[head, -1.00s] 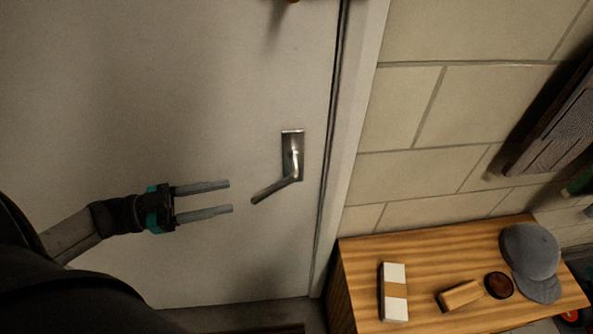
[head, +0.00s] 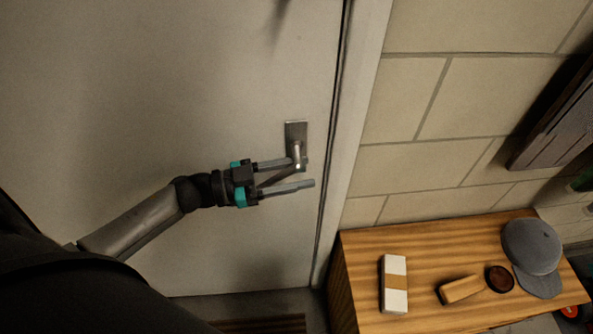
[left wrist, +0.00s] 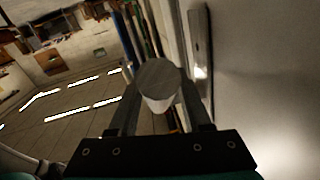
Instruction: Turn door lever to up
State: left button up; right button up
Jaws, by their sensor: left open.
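The silver door lever (head: 282,176) is on a plate (head: 296,131) near the right edge of the grey door (head: 150,110). Its handle slopes down to the left. My left gripper (head: 290,174) is open, with one finger above the handle and one below, so the lever lies between them; I cannot tell whether they touch it. In the left wrist view the lever's round end (left wrist: 158,78) shows between the two fingers, with the plate (left wrist: 201,60) to its right. My right gripper is not in view.
A wooden cabinet (head: 440,240) stands right of the door, holding a white-and-tan box (head: 394,270), a brush-like block (head: 460,289), a round dark tin (head: 499,279) and a grey cap (head: 531,246). The door frame (head: 357,130) and a block wall lie right of the lever.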

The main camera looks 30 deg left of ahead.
pick_arm(q)
jog(key=shift+c, duration=0.4)
grip_shut()
dwell(1.0)
